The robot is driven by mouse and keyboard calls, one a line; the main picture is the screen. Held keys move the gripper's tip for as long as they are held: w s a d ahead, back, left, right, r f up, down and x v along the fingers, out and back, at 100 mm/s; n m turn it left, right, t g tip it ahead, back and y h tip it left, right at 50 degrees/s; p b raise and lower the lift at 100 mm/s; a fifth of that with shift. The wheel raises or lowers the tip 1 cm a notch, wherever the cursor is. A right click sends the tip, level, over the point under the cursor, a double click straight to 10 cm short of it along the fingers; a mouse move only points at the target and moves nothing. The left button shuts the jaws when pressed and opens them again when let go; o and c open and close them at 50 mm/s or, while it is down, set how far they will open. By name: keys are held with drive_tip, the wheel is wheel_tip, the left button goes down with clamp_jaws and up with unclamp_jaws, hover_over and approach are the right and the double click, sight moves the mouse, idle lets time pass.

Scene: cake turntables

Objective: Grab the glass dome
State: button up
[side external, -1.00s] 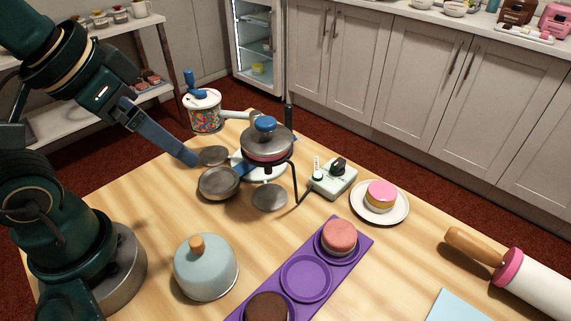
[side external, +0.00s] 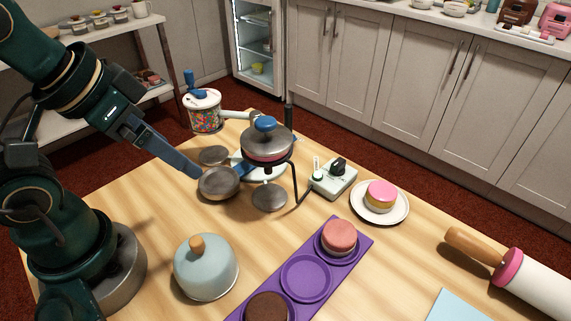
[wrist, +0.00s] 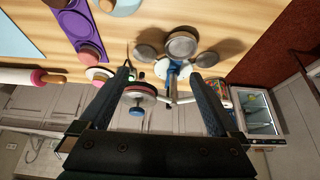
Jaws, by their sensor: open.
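The glass dome (side external: 206,270) looks pale blue, with a round wooden knob on top. It stands upright on the wooden table in the side view, between my arm's base and the purple tray. In the wrist view a pale blue round shape (wrist: 126,6), likely the dome, is cut off by the top edge. My gripper (side external: 193,171) is open and empty. It is beyond the dome, above the table's left edge, beside the multi-armed stand and apart from the dome. Both fingers (wrist: 163,80) show wide apart in the wrist view.
A stand with metal discs and a blue-knobbed round top (side external: 267,143) is close to my gripper. The purple tray (side external: 306,278) lies right of the dome.

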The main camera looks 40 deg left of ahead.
drive_tip(key=c, duration=0.6)
drive_tip(key=m+g, duration=0.5)
drive_tip(key=m, duration=2.2)
hover_over(195, 241)
drive_tip(key=f, duration=0.3)
drive_tip(key=shift+w+a, duration=0.25)
drive_tip(key=shift+w, duration=0.1)
drive_tip(key=shift+s+d+f+g, duration=0.25)
drive_tip(key=shift+s+f+g, duration=0.05)
drive_tip(key=shift+f, duration=2.45)
